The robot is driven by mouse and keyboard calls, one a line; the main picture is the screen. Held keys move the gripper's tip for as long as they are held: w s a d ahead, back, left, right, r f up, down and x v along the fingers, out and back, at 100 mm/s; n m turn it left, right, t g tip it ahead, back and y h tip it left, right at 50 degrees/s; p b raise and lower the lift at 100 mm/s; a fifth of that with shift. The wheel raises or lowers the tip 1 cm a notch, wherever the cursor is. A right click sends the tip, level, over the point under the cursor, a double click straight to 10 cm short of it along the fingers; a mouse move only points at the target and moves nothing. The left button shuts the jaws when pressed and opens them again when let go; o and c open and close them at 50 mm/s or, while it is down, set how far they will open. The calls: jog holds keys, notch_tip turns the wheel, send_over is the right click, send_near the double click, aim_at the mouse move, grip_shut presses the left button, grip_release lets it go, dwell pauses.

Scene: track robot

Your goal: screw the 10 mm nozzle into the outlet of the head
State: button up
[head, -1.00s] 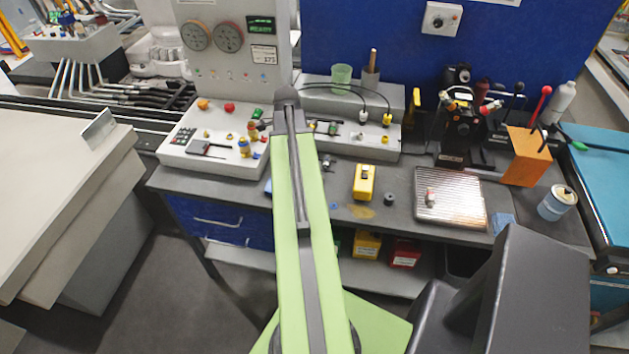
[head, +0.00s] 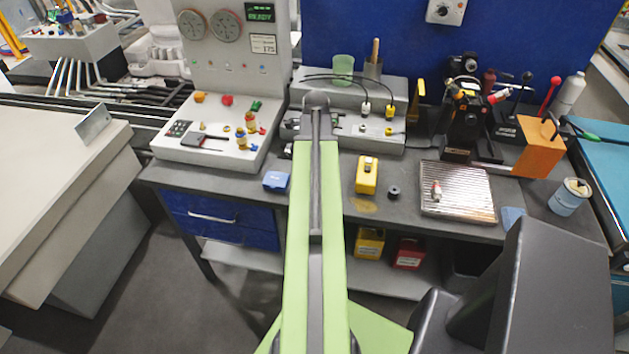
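My green arm reaches forward to the grey stepped rack (head: 388,140) at the back of the bench. The arm's end hides part of the rack. My gripper (head: 316,117) is at the rack's left part, and its fingers are too hidden and small to read. Small fittings sit on the rack, among them a pale one (head: 363,127) and a yellow one (head: 389,131); I cannot tell which is the 10 mm nozzle. A black machine (head: 463,125) with a lever stands to the right. Whether it is the head is unclear, and no outlet can be made out.
A white control panel (head: 185,158) stands left of the arm. A blue box (head: 276,181), a yellow box (head: 367,175) and a black ring (head: 394,192) lie on the bench. A ribbed metal tray (head: 470,200) holds a small red-and-silver part. An orange block (head: 538,148) and a can (head: 569,197) are at right.

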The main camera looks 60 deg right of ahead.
jog(key=shift+f, duration=0.5)
jog(key=shift+r, duration=0.1)
grip_shut()
dwell(0.3)
notch_tip(320, 180, up, 7)
jog(key=p, duration=0.7)
jog(key=shift+r, duration=0.1)
jog(key=shift+w, duration=0.1)
